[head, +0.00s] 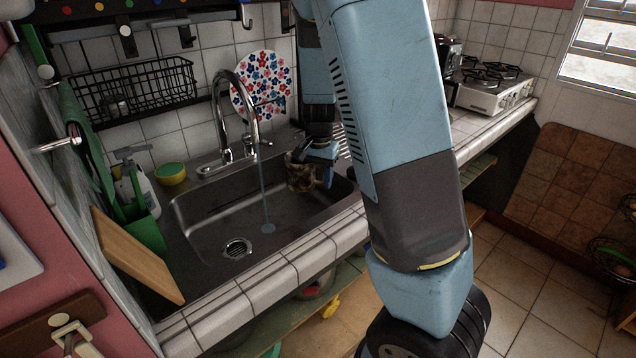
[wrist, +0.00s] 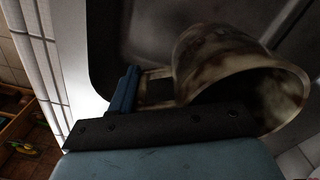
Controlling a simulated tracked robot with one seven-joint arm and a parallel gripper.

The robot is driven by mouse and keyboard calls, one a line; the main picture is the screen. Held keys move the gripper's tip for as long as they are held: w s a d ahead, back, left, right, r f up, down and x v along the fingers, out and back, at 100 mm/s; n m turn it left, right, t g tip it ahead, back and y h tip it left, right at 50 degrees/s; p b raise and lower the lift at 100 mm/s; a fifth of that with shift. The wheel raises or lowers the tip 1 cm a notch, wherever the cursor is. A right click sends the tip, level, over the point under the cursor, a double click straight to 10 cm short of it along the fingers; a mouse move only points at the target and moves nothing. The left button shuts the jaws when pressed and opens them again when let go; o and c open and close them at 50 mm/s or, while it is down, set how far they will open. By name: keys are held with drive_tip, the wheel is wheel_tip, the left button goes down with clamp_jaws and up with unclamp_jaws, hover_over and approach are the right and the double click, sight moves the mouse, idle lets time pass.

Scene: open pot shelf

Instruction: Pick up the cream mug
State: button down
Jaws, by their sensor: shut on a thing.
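The mug (head: 301,172) is cream with mottled brown patches. It hangs tilted over the right back part of the sink in the head view. In the wrist view the mug (wrist: 215,55) lies on its side, its open mouth toward the lower right. My gripper (head: 324,168) is at the mug's right side. In the wrist view my gripper (wrist: 130,88) shows blue fingers at what looks like the mug's handle, shut on it. The exact contact is dark and partly hidden.
The steel sink (head: 190,215) has a tall tap (head: 222,120) with water running. A yellow-green sponge (head: 172,173), a spray bottle (head: 140,190) and a wooden board (head: 135,255) stand at left. A wire basket (head: 130,90) hangs above. A stove (head: 492,90) is at right.

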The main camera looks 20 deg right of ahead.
drive_tip(key=shift+r, duration=1.15)
drive_tip(key=shift+r, duration=1.5)
drive_tip(key=shift+s, duration=0.1)
